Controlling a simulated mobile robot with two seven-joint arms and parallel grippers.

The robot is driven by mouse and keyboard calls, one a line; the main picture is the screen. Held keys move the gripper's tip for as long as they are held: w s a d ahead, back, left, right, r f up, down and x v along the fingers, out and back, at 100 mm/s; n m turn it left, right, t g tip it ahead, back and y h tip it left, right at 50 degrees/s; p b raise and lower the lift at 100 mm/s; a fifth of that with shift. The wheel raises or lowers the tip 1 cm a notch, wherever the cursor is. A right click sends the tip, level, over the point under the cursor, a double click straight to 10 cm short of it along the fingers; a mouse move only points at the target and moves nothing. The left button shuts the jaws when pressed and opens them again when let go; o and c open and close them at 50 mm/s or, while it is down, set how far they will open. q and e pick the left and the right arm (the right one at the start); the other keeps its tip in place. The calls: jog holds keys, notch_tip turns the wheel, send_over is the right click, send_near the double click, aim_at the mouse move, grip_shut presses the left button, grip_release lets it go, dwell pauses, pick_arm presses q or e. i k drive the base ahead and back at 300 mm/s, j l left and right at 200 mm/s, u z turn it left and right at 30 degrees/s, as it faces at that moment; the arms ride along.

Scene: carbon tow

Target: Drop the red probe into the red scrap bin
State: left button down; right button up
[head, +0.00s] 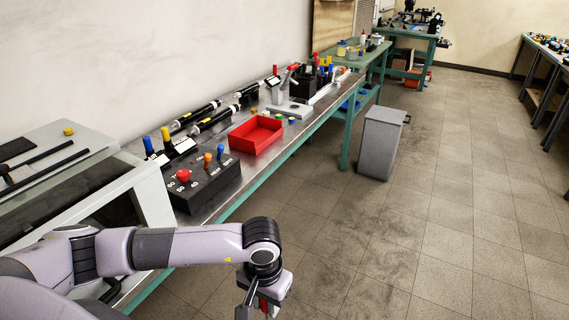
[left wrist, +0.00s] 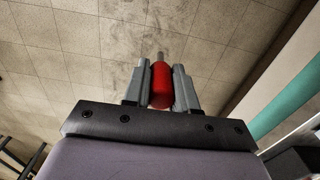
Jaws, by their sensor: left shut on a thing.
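My left gripper (left wrist: 160,88) is shut on the red probe (left wrist: 160,84), whose red handle sits between the two grey fingers in the left wrist view, with a thin grey tip beyond it. In the head view my left gripper (head: 262,306) hangs over the floor in front of the bench, at the bottom edge, and only a bit of red shows between its fingers. The red scrap bin (head: 256,146) is an open, shallow red tray on the bench, farther back than the gripper and apart from it. My right gripper is not in view.
A black control box (head: 206,184) with coloured knobs stands on the bench (head: 222,204) before the red bin. A metal press (head: 290,106) stands behind the bin. A grey waste bin (head: 380,145) stands on the floor to the right.

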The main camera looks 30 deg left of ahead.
aim_at(257, 134)
jog(key=i+l+u, duration=0.1)
jog(key=i, duration=0.9)
